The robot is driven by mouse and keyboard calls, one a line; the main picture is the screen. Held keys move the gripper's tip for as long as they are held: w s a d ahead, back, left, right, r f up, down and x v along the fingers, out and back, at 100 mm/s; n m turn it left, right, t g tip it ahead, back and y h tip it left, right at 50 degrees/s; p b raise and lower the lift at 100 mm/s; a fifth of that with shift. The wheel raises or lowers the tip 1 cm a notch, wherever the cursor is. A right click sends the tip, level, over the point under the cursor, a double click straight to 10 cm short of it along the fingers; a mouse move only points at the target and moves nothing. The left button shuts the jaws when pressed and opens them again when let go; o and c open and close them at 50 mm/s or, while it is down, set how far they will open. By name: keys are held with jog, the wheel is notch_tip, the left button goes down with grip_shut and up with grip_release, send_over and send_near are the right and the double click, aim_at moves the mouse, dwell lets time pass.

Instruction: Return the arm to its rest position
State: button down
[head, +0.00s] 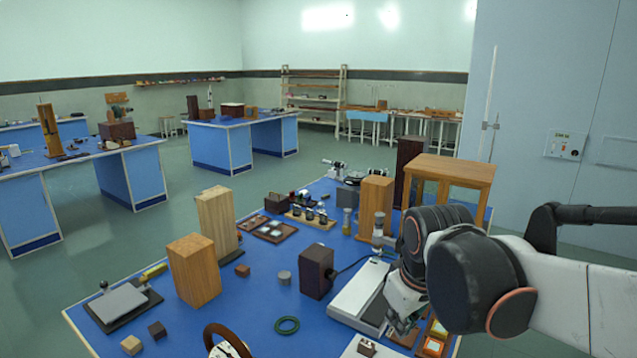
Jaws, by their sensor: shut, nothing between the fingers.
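My arm reaches in from the right edge over the near right part of the blue bench (255,312). My gripper (398,326) points down at the bench's right side, with its fingers together and nothing seen between them. It is beside the right edge of a long white and grey instrument (350,300).
A grey-blue wall panel (550,90) is at right. Open floor (150,235) lies at left.

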jog(key=s+d+f+m+t, duration=0.1)
jog(key=s+d+m+t, duration=0.2)
jog(key=s, duration=0.8)
jog(key=shift+s+d+f+m, duration=0.2)
jog(key=shift+s+d+m, duration=0.2)
jog(key=shift+d+m, duration=0.8)
